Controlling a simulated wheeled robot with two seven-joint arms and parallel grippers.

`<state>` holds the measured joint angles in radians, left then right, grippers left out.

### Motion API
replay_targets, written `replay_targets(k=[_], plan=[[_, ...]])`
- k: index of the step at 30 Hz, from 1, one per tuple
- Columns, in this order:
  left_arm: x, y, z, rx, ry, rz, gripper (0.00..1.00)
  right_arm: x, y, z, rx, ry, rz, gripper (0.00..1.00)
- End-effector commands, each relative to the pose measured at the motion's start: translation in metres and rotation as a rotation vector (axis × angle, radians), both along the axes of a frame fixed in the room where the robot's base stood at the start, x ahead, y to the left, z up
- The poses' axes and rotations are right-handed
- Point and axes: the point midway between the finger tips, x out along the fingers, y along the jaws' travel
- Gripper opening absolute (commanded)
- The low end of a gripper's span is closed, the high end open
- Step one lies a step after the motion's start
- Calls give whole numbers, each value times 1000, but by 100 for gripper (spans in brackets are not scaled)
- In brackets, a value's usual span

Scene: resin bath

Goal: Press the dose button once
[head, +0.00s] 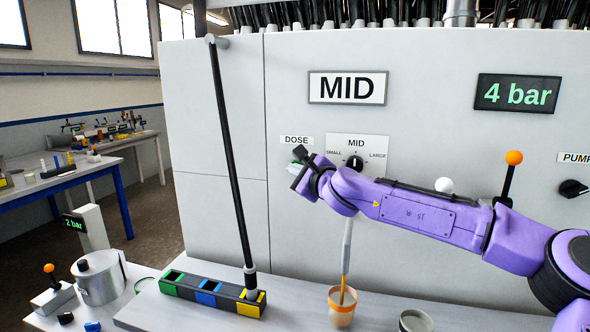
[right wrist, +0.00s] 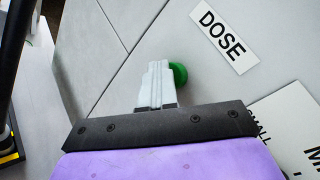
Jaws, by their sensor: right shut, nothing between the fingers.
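The green dose button (right wrist: 180,74) sits on the grey cabinet front near the DOSE label (right wrist: 223,36). In the head view the DOSE label (head: 296,140) is above my right gripper (head: 292,168), which largely hides the button there. My right gripper, also in the right wrist view (right wrist: 157,66), is shut and empty. Its pale fingertips overlap the button's left side in that view. I cannot tell whether they touch it. My left gripper is not in view.
A size selector knob (head: 355,162) is right of the button. A beige cup (head: 342,306) stands under a nozzle (head: 346,255). A black rod (head: 230,150) rises from a tray with coloured slots (head: 185,292). An orange-ball lever (head: 514,158) stands behind my right arm.

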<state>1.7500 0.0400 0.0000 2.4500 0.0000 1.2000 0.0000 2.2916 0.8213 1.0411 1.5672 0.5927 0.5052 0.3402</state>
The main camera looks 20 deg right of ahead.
Motion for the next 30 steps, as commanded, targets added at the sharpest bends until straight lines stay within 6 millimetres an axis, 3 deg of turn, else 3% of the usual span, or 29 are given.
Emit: replay_targets(k=[18, 30], plan=[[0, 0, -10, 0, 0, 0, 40, -15, 10, -1, 0, -1, 1, 0], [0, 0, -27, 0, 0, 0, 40, -47, 32, -2, -1, -2, 1, 0]])
